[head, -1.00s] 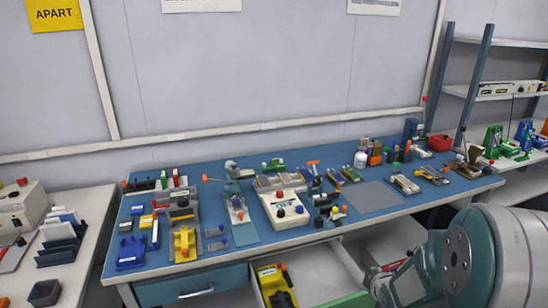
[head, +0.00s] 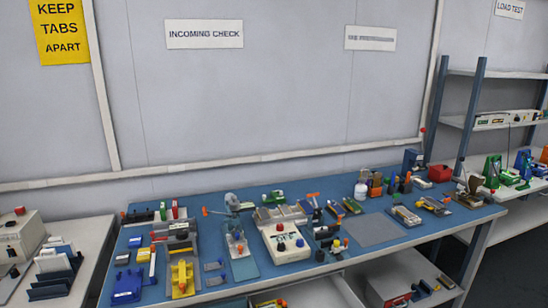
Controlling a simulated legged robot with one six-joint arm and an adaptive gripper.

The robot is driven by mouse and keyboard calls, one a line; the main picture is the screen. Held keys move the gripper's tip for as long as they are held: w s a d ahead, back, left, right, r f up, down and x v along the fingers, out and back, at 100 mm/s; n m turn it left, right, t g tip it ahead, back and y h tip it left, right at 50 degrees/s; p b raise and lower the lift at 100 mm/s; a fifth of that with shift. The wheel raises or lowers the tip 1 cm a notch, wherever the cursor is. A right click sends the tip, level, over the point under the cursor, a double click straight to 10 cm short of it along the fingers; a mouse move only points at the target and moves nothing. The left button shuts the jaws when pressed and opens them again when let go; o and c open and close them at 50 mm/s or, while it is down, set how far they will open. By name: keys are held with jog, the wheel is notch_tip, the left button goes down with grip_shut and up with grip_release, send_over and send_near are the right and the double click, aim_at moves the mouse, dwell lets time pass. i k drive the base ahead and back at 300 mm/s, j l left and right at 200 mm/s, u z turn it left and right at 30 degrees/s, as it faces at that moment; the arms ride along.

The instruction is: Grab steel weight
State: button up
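I cannot single out the steel weight among the many small items on the blue-topped workbench (head: 372,230). Small grey pieces (head: 215,266) lie on the bench right of a yellow fixture (head: 182,277), but they are too small to identify. My gripper is not in view.
A grey mat (head: 371,229) leaves a clear patch on the bench. An open drawer (head: 325,291) juts out below the front edge. A side table with a slotted rack (head: 55,268) stands left. Shelving (head: 495,73) with green and blue devices stands right.

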aim_at(234, 204)
jog(key=z, duration=0.1)
jog(key=i+j+u, duration=0.1)
jog(key=i+j, duration=0.3)
jog(key=i+j+u, duration=0.1)
jog(key=i+j, duration=0.25)
jog(key=i, duration=0.15)
jog(key=i+j+u, duration=0.15)
jog(key=i+j, duration=0.2)
jog(key=i, duration=0.1)
